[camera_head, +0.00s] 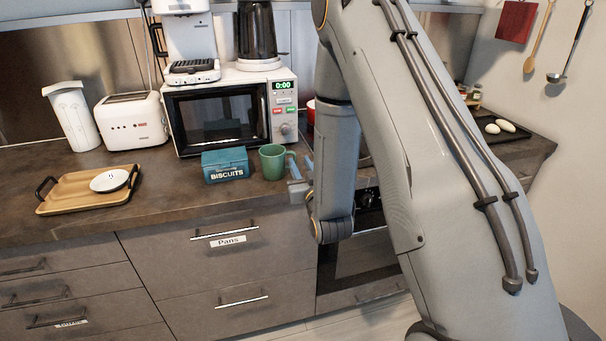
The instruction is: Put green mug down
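The green mug (272,162) is upright at the front part of the counter, just right of the blue biscuits tin. It appears to be at counter height, but I cannot tell whether its base touches the surface. My gripper (301,167) is at the mug's right side, with its bluish fingertips close to it.
The blue biscuits tin (225,165) stands close left of the mug. A white microwave (233,109) is behind, with a coffee machine on top. A toaster (132,121) and a wooden tray (72,203) with a bowl are farther left. Bare counter (170,192) lies between tray and tin.

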